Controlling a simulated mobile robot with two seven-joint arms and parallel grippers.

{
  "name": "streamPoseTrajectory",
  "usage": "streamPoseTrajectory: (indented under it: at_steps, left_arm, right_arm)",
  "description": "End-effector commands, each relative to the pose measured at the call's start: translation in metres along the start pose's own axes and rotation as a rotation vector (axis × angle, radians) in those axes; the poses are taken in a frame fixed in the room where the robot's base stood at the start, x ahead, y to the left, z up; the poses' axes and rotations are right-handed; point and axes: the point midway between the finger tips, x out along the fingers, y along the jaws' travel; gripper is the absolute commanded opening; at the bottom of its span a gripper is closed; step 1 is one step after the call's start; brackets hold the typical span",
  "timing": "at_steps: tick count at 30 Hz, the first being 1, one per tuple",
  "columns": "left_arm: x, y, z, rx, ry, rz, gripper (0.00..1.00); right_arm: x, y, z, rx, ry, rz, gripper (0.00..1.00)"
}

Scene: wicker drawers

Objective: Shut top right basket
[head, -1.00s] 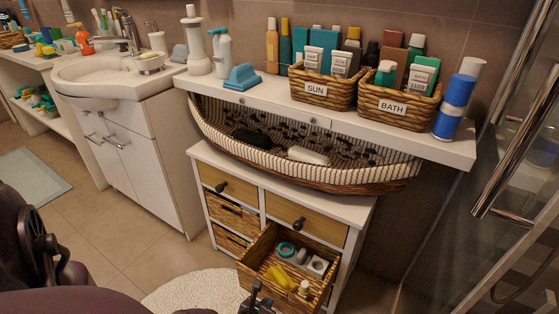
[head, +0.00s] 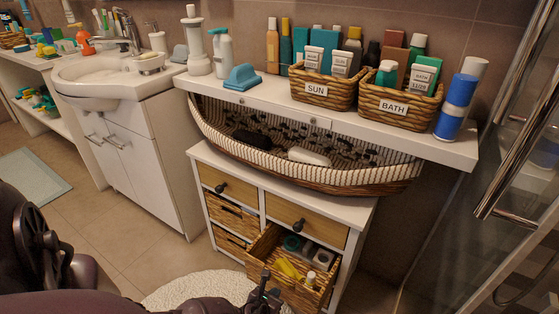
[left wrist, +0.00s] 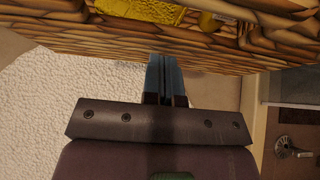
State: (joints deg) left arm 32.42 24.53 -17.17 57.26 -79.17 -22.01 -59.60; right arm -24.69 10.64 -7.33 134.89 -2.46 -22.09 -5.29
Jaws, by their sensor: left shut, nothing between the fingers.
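The right wicker basket (head: 300,294), just below the cabinet's right wooden drawer, is pulled partly out in the head view. It holds a yellow item (head: 289,269), a white bottle, a teal ring and other small things. My left gripper (head: 265,287) is shut and empty at the outside of the basket's front. In the left wrist view, its fingertips (left wrist: 165,62) meet the wicker front (left wrist: 215,55) and appear to touch it. My right gripper is not in view.
The white cabinet (head: 345,212) has two closed wooden drawers on top and closed baskets (head: 234,215) at left. A boat-shaped basket (head: 300,165) sits on it. A white round rug (head: 195,290) lies in front. A glass shower door stands at right.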

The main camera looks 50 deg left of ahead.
Motion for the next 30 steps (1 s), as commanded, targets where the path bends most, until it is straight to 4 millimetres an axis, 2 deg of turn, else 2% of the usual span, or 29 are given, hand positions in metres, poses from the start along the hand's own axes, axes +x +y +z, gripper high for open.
streamPoseTrajectory:
  at_steps: [10,30]
  left_arm:
    - [0.003,0.000,0.002,0.000,-0.001,0.000,0.00]
    - [0.036,0.000,0.024,0.000,0.000,0.001,0.00]
  right_arm:
    - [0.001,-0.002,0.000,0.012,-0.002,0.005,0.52]
    - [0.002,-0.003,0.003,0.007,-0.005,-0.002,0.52]
